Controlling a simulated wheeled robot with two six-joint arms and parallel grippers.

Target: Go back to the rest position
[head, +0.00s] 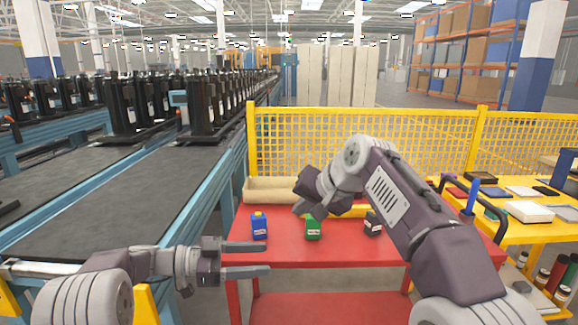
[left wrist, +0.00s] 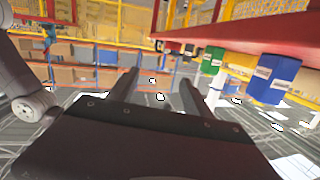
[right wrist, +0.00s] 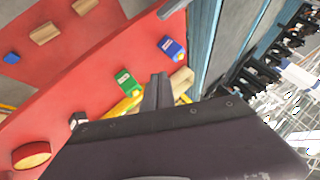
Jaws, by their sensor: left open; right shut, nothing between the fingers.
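My left gripper (head: 262,258) is open and empty, low at the front left edge of the red cart (head: 285,253). Its two separated fingers also show in the left wrist view (left wrist: 160,95). My right gripper (head: 303,207) is over the cart, near the green bottle. In the right wrist view its fingers (right wrist: 158,92) are shut together with nothing between them. A blue bottle (head: 259,228), a green bottle (head: 313,230) and a black container (head: 373,224) stand on the cart. My right arm hides part of the cart's right side.
A conveyor (head: 120,200) carrying black compressors (head: 205,105) runs along the left. A yellow mesh fence (head: 400,140) stands behind the cart. A tan bin (head: 275,188) lies at the cart's back. A yellow table (head: 535,230) with several items is at the right.

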